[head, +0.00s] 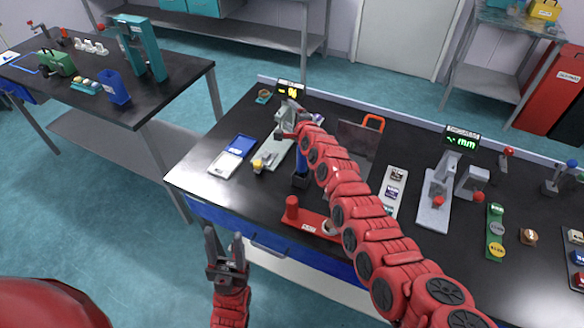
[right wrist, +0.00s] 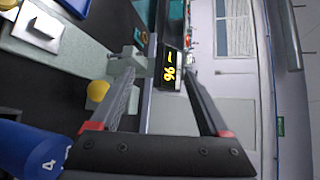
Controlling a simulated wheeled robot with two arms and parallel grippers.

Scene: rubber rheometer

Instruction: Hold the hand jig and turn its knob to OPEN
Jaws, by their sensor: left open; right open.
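A red plate (head: 325,222) with an upright red cylinder (head: 291,207) and a small label lies near the table's front edge. It may be the hand jig, but I cannot read its label or pick out an OPEN mark. My right arm crosses in front of its right part and hides some of it. My left gripper (head: 224,236) is open and empty, in front of the table edge, left of the red plate. My right gripper (right wrist: 160,78) is open and empty, pointing at a gauge with a yellow-digit display (right wrist: 171,70), well behind the red plate.
A blue cylinder (head: 301,160) stands in a black base beside my right wrist and looms close in the right wrist view (right wrist: 30,150). A blue-and-white tray (head: 232,155) lies left. A yellow-topped part (head: 262,162) is near. A green-display gauge (head: 460,138) stands right.

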